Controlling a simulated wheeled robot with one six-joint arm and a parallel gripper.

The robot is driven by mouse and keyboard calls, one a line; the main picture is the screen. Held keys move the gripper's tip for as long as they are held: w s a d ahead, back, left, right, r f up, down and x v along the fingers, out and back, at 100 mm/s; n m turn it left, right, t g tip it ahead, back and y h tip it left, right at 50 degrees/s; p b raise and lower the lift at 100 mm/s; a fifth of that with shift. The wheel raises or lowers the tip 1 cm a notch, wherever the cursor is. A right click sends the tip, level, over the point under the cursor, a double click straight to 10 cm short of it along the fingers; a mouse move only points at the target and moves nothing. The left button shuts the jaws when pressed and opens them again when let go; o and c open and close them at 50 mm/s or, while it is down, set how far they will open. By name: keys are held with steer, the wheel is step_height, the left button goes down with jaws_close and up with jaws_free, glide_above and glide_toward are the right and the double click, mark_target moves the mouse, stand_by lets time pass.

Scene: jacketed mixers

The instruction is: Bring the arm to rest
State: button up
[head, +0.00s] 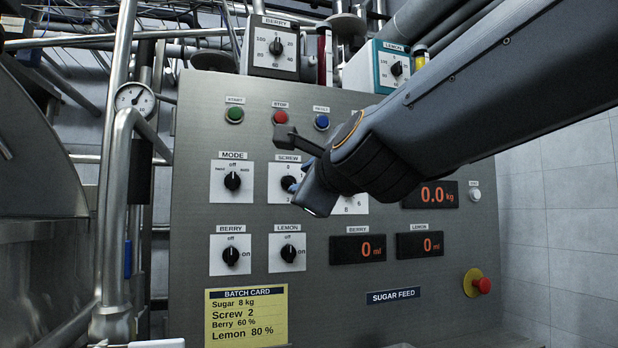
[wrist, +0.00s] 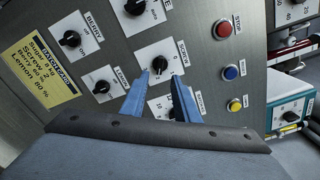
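My arm reaches in from the upper right in the head view and ends at a grey control panel (head: 330,300). My gripper (head: 294,188) is at the black SCREW knob (head: 287,182), partly covering its white dial plate. In the wrist view my gripper (wrist: 161,73) has two blue fingers standing apart, with the SCREW knob (wrist: 159,65) just beyond and between their tips. I see nothing held. Contact with the knob cannot be told.
MODE (head: 232,181), BERRY (head: 230,256) and LEMON (head: 288,253) knobs sit close by. A red emergency button (head: 482,286) is at lower right. BERRY (head: 276,47) and LEMON (head: 395,69) dial boxes stand on top. Pipes and a gauge (head: 135,98) are at left.

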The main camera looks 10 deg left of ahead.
steer(key=w+d+f+n+g+h+p, duration=0.1)
steer(key=d+f+n+g+h, duration=0.15)
steer(key=d+f, duration=0.45)
steer(key=d+f+n+g+h+p, duration=0.15)
steer(key=f+n, duration=0.25)
steer(key=f, duration=0.7)
steer(key=w+d+f+n+g+h+p, duration=0.1)
steer(key=d+f+n+g, duration=0.15)
steer(key=d+f, duration=0.45)
steer(key=s+d+f+n+g+h+p, duration=0.4)
steer(key=s+d+f+n+g, duration=0.4)
steer(key=s+d+f, duration=1)
steer(key=s+f+g, duration=0.1)
steer(key=s, duration=0.1)
steer(key=shift+s+d+f+n, duration=0.2)
steer(key=shift+s+f+n, duration=0.1)
steer(key=shift+f+n, duration=0.1)
